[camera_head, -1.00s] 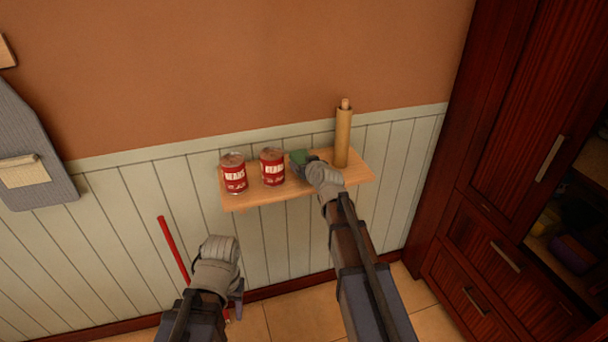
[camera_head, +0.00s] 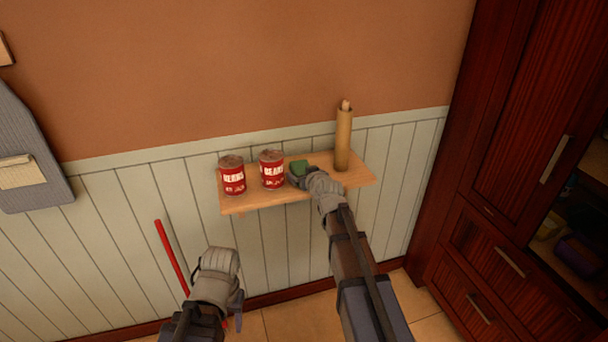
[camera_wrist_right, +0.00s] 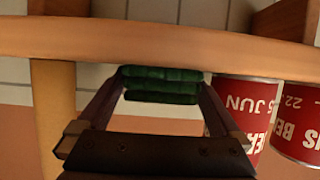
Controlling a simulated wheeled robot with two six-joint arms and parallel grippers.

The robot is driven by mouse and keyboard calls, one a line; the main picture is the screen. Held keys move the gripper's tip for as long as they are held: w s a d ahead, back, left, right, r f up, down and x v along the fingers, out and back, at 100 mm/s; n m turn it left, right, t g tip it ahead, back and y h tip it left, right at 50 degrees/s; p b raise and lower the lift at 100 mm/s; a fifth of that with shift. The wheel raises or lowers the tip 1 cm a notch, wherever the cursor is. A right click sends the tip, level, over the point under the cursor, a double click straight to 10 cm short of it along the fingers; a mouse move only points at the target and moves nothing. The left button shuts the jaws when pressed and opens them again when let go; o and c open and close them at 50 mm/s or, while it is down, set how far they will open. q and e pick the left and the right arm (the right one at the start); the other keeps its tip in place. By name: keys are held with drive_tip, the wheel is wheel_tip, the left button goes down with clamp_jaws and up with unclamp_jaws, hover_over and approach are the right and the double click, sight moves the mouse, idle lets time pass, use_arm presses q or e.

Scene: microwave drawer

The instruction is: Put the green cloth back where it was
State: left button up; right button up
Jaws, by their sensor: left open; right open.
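The green cloth (camera_head: 299,168) is a small folded stack on the wooden wall shelf (camera_head: 250,203), between the right-hand can and the rolling pin. My right gripper (camera_head: 301,180) is at the shelf's front edge, reaching over the cloth. In the right wrist view, the cloth (camera_wrist_right: 162,86) shows its folded layers between the two spread fingers, with the shelf edge behind it. That gripper is open around the cloth. Part of the cloth is hidden by the gripper in the head view. My left gripper (camera_head: 236,302) is open and empty, low in front of the wall, below the shelf.
Two red bean cans (camera_head: 232,176) (camera_head: 271,170) stand left of the cloth. An upright rolling pin (camera_head: 343,138) stands at its right. A red stick (camera_head: 171,255) leans near my left gripper. A dark wooden cabinet (camera_head: 480,215) stands at the right.

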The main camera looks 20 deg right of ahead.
drive_tip(key=shift+r, duration=0.15)
drive_tip(key=shift+s+r, duration=0.15)
drive_tip(key=shift+s, duration=0.05)
drive_tip(key=p+v, duration=0.5)
drive_tip(key=v, duration=0.7)
drive_tip(key=s+a+f+n+g+y, duration=0.25)
drive_tip(key=s+a+f+g, duration=0.6)
drive_tip(key=a, duration=0.65)
drive_tip(key=s+a+f+g+h, duration=0.1)
drive_tip(key=s+f+g+h, duration=0.1)
drive_tip(key=s, duration=0.6)
drive_tip(key=s+a+f+g+h, duration=0.1)
drive_tip(key=s+f+g+h, duration=0.1)
drive_tip(key=s, duration=0.6)
drive_tip(key=shift+a+f+n+g, duration=0.15)
drive_tip(key=shift+f+n+g, duration=0.3)
drive_tip(key=shift+f+g, duration=0.15)
